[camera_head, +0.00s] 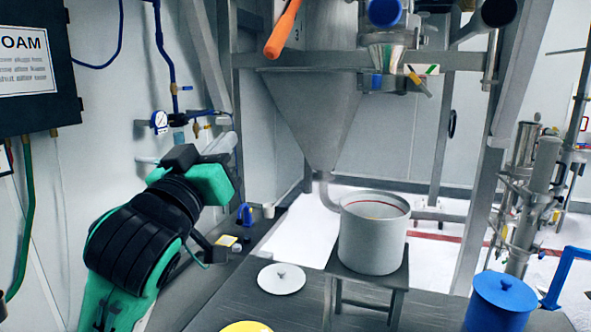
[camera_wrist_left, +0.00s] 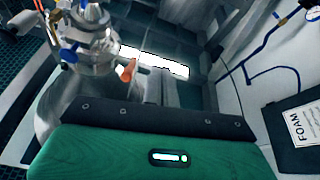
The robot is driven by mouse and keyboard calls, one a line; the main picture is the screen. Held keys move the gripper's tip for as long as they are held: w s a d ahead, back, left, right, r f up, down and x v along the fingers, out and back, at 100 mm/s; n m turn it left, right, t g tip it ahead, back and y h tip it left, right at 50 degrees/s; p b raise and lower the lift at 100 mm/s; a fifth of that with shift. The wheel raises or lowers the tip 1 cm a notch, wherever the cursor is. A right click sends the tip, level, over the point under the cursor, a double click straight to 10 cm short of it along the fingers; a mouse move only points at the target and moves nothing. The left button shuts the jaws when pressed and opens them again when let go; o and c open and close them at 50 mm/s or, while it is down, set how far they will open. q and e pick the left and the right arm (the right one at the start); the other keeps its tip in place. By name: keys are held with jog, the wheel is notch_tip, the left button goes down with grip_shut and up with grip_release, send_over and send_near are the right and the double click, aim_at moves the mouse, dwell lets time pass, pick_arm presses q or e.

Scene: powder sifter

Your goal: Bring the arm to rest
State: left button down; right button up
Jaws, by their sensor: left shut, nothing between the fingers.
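My left arm comes in from the left in the head view, a green and black arm. My left gripper (camera_head: 208,176) is raised at its end, left of the grey hopper and well above the work surface. It is shut and holds nothing; its fingertips are hard to make out. In the left wrist view a green housing with a dark plate fills the lower part of the picture, and the fingertips cannot be picked out there. My right gripper is not in view.
A grey hopper (camera_head: 312,112) hangs over a large grey pot (camera_head: 373,240) on a small stand. A white lid (camera_head: 281,279), a yellow disc (camera_head: 246,327) and a blue lidded container (camera_head: 499,303) are nearby. A dark FOAM box (camera_head: 30,95) and a pressure gauge (camera_head: 160,121) are on the left wall.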

pick_arm(q)
jog(key=s+a+f+g+y, duration=0.1)
jog(key=a+f+g+y, duration=0.2)
jog(key=f, duration=1.4)
jog(key=a+f+g+y, duration=0.15)
jog(key=f+g, duration=0.35)
jog(key=f, duration=1.3)
jog(key=s+a+f+g, duration=0.2)
jog(key=s+f+g, duration=0.1)
jog(key=s+f, duration=0.55)
jog(key=s+a+f+g+y, duration=0.15)
jog(key=s+f+g, duration=0.25)
jog(key=s+f, duration=0.45)
jog(key=s+a+f+g, duration=0.3)
jog(key=s+f, duration=0.5)
jog(key=s, duration=0.2)
notch_tip(320, 180, down, 30)
jog(key=m+g, duration=0.1)
jog(key=s+a+f+g, duration=0.1)
jog(key=s+a+f, duration=0.2)
jog(key=s+f, duration=1.6)
jog(key=shift+f, duration=0.95)
